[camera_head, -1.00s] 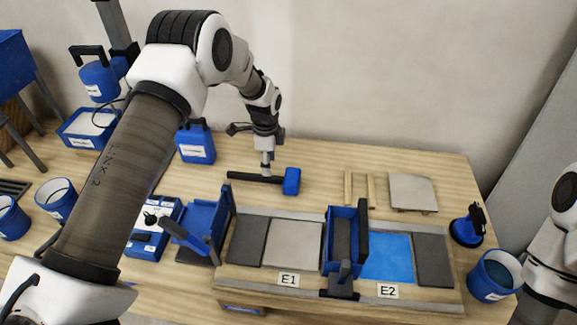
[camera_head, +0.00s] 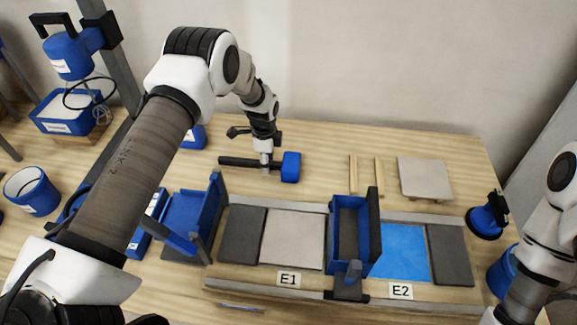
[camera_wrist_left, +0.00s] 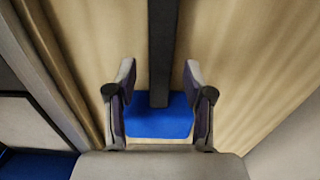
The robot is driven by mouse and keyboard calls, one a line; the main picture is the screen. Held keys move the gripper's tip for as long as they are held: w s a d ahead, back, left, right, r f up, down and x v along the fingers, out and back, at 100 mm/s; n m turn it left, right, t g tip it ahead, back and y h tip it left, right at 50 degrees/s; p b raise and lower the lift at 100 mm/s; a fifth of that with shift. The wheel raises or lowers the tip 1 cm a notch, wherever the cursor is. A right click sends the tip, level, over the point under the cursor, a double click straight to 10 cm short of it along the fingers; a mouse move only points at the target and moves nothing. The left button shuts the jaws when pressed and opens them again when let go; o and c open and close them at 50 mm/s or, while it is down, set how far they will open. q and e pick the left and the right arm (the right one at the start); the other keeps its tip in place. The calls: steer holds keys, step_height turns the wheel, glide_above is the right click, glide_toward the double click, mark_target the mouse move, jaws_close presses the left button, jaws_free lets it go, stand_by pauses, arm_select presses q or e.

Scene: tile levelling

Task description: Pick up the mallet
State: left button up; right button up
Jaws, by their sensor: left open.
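The mallet lies on the wooden table, with its blue head (camera_head: 291,167) to the right and its black handle (camera_head: 236,162) pointing left. My left gripper (camera_head: 265,168) is down at the handle, close to the head. In the left wrist view, the open fingers (camera_wrist_left: 160,75) stand on either side of the dark handle (camera_wrist_left: 163,45), with a gap on both sides. The blue head (camera_wrist_left: 160,118) shows between the fingers' lower parts. Whether the fingertips reach down beside the handle is hard to tell. My right arm shows at the right edge; its gripper is out of view.
In front of the mallet are tile bays E1 (camera_head: 288,279) and E2 (camera_head: 400,290), with a blue tool (camera_head: 352,235) between them. Two wooden strips (camera_head: 366,176) and a pale tile (camera_head: 424,178) lie to the right. A blue suction cup (camera_head: 487,218) stands farther right.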

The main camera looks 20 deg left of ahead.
arm_select(q)
steer(key=shift+w+f, duration=0.1)
steer(key=shift+f, duration=0.45)
steer(key=shift+r, duration=0.15)
jaws_close()
